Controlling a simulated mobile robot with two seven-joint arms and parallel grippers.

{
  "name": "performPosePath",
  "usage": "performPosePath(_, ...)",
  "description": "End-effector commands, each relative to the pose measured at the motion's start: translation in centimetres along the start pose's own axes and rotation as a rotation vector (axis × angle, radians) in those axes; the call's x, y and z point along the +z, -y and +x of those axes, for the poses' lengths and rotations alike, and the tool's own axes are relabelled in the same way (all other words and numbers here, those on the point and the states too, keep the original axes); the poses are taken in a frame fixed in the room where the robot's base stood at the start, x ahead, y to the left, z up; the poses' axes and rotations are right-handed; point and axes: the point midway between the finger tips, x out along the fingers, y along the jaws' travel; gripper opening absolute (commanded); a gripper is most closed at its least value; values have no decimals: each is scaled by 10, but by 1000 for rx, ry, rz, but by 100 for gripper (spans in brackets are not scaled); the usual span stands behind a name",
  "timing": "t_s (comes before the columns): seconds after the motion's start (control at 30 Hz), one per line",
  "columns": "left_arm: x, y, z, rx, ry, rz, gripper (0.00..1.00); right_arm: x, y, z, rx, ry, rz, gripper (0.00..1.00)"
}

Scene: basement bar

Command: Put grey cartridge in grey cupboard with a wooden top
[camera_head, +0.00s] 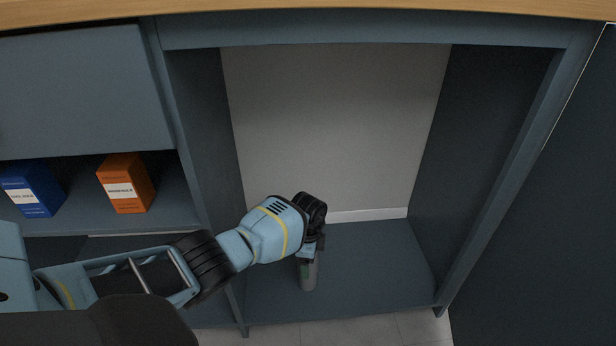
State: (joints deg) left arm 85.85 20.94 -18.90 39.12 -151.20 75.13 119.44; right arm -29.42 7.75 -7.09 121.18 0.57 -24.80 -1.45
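The grey cupboard with a wooden top (365,9) fills most of the head view, and its right-hand compartment is open at the front. My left arm reaches in from the left, and its gripper (311,248) is inside that compartment, pointing down. The gripper's fingers are on either side of the upper part of the grey cartridge (309,275) and appear closed on it. The cartridge is upright over the compartment floor (375,265). I cannot tell whether its base touches the floor. The arm and gripper hide its top. My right gripper is not in view.
A blue box (32,190) and an orange box (126,183) stand on a shelf at the left, under a closed drawer front (70,95). An open door panel (545,220) is at the right. The compartment floor right of the cartridge is clear.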

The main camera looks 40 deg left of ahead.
Motion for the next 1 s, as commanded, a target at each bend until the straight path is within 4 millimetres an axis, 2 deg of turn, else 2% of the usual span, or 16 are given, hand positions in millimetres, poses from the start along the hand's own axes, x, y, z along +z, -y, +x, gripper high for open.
performPosePath(0.27,0,0,-9,-1,-1,0,74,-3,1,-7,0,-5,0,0)
performPosePath(0.8,0,1,-94,-4,-2,0,74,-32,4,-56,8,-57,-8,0)
performPosePath(1.0,0,0,-116,-2,-1,-1,74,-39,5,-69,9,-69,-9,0)
